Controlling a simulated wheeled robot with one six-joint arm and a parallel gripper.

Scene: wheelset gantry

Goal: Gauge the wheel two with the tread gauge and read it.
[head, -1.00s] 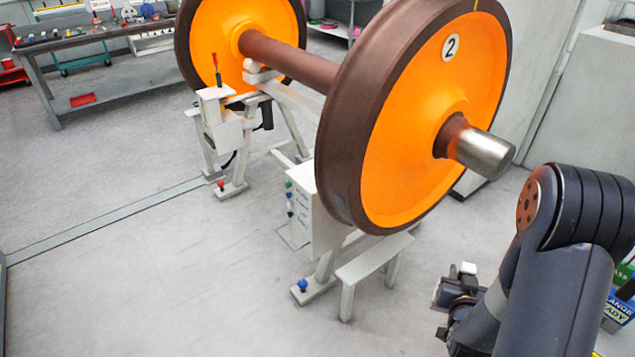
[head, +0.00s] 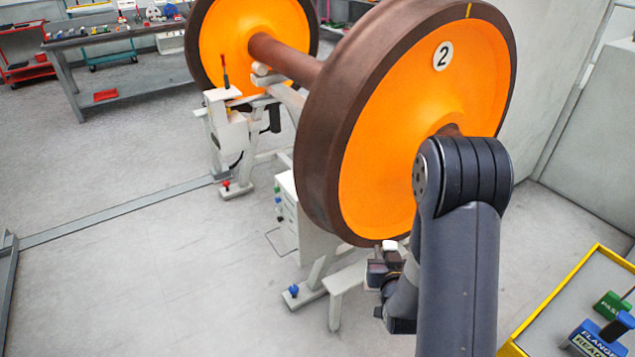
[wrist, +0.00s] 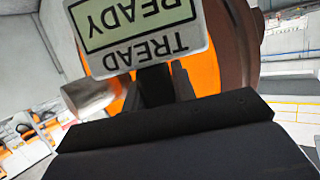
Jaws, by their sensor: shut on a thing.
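Wheel two (head: 380,150) is a large orange wheel with a dark brown rim and a round "2" label, mounted on the gantry stand. In the wrist view its orange face (wrist: 207,80) and dark rim (wrist: 238,50) are behind the gauge. The tread gauge (wrist: 140,35) fills the top of the wrist view, reading "TREAD" and "READY" upside down. My gripper (wrist: 160,85) is shut on it. In the head view my gripper (head: 385,270) is low, in front of the wheel's lower edge; the gauge's contact with the wheel cannot be told. My arm hides the axle end there.
The axle end (wrist: 90,95) shows left in the wrist view. A yellow-edged tray (head: 545,305) at lower right holds a blue "FLANGE" gauge (head: 597,340) and a green block (head: 612,305). Floor at left is clear.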

